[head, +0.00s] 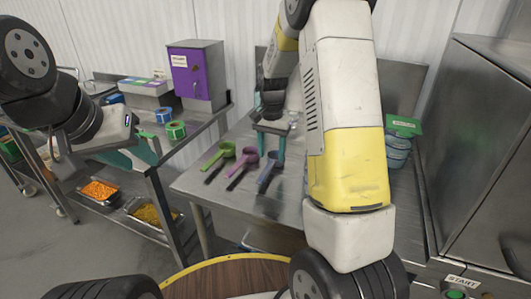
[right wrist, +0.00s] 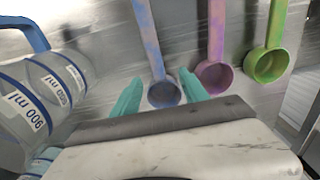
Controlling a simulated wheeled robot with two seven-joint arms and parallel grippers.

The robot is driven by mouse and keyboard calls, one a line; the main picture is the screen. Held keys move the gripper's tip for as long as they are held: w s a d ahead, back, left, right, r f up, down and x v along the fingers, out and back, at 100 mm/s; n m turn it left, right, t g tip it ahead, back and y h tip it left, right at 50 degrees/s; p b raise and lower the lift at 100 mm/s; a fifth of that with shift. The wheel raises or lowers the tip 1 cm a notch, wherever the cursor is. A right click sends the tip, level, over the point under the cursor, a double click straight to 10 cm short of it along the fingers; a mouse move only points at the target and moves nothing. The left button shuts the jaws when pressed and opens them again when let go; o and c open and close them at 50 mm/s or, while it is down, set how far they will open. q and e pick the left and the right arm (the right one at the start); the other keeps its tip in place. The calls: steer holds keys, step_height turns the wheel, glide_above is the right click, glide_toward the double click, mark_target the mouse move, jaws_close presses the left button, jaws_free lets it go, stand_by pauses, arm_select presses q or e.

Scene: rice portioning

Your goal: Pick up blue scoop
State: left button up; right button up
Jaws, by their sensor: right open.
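The blue scoop (head: 268,171) lies on the steel table, rightmost of a row of three scoops in the head view. My right gripper (head: 269,158) is open above it, teal fingers spread. In the right wrist view the scoop's round bowl (right wrist: 164,95) shows between the open fingertips (right wrist: 161,78), its handle running up the picture. I see no clear contact. My left gripper (head: 135,157) is far to the left by the shelf unit, away from the scoops; its jaw opening is unclear.
A purple scoop (right wrist: 214,76) and a green scoop (right wrist: 268,64) lie beside the blue one. Clear measuring containers (right wrist: 38,95) stand close on the other side. A purple dispenser (head: 197,75) stands at the back left. A steel machine (head: 480,150) bounds the right.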

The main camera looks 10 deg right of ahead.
mark_target(272, 161)
steer(key=f, duration=0.4)
steer(key=shift+w+d+f, duration=0.15)
steer(key=shift+d+f, duration=0.05)
steer(key=shift+f, duration=0.05)
steer(key=shift+c, duration=0.4)
jaws_close()
